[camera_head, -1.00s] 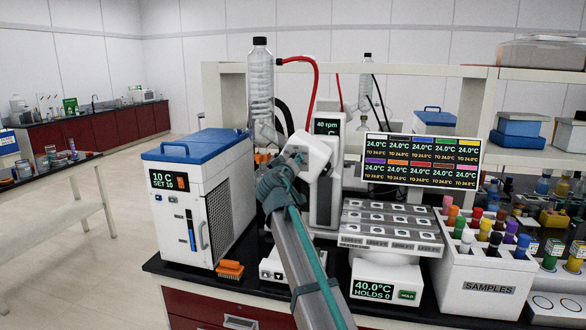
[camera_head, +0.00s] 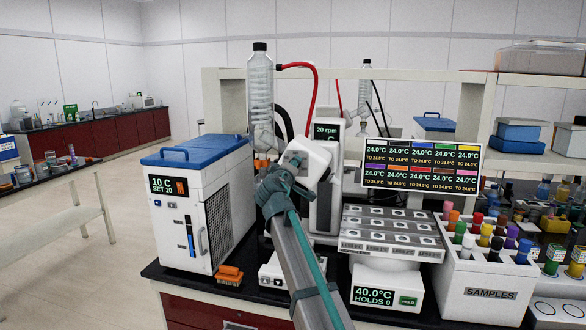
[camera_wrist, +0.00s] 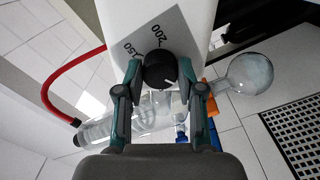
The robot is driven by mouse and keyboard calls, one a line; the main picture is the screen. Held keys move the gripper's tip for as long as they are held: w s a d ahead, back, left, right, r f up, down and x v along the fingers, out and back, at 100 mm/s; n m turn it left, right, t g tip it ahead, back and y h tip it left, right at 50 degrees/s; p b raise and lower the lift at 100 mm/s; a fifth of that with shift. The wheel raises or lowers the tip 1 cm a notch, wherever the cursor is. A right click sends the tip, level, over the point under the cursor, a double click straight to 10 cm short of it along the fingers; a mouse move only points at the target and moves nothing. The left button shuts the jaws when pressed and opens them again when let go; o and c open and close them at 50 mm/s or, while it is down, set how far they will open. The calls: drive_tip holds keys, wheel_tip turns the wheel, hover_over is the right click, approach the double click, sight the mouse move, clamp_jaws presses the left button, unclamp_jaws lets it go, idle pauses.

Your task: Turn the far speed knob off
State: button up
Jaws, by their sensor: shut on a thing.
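The black round speed knob (camera_wrist: 158,70) has a white pointer line and sits on a grey dial plate (camera_wrist: 140,35) marked 150 and 200. In the wrist view my gripper (camera_wrist: 160,82) has one finger on each side of the knob and is shut on it. The knob is hidden in the head view, where my arm is in front. The evaporator's display (camera_head: 327,131) reads 20 rpm.
A blue-topped chiller (camera_head: 195,205) stands to the left. A block heater (camera_head: 392,232), a multi-channel temperature display (camera_head: 420,166) and a sample rack (camera_head: 488,265) are to the right. A red hose (camera_head: 314,85) and glass condenser (camera_head: 260,85) rise behind my arm.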

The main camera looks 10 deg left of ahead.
drive_tip(key=o, duration=1.1)
drive_tip(key=shift+o, duration=0.2)
drive_tip(key=s+a, duration=0.1)
drive_tip(key=s, duration=1.1)
drive_tip(key=shift+a, duration=0.35)
